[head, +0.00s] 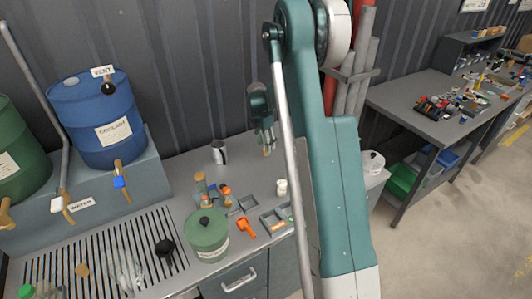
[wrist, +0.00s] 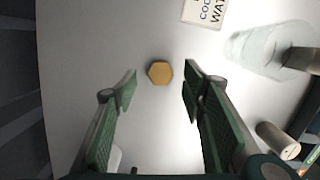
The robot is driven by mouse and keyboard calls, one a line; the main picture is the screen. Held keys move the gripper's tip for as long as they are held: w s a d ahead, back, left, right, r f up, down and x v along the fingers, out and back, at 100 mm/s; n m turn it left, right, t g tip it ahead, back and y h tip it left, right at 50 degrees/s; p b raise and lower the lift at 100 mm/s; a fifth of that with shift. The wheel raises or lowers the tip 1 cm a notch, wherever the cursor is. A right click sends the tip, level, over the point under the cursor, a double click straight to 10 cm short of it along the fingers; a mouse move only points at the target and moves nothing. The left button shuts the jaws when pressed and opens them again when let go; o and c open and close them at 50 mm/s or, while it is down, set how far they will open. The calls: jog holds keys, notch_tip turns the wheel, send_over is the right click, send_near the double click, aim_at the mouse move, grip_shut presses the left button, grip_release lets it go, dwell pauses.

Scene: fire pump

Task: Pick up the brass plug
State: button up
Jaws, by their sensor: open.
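The brass plug (wrist: 160,72) shows in the wrist view as a small hexagonal golden piece, seen from above on the pale grey worktop. My gripper (wrist: 160,84) is open, with its green fingers spread to the left and right of the plug in the picture. Nothing is held between them, and no finger visibly touches the plug. In the head view my gripper (head: 264,138) hangs over the back of the bench, fingers pointing down.
In the wrist view a clear bottle (wrist: 265,50) lies to the right, with a white label (wrist: 205,10) above and a pale cylinder (wrist: 278,140) below right. In the head view a metal mug (head: 219,152), green canister (head: 206,236) and orange tool (head: 246,229) stand on the bench.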

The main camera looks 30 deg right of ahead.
jog(key=shift+d+f, duration=0.2)
jog(key=shift+f, duration=0.8)
jog(key=shift+d+f, duration=0.15)
jog(key=shift+f, duration=0.85)
jog(key=c, duration=1)
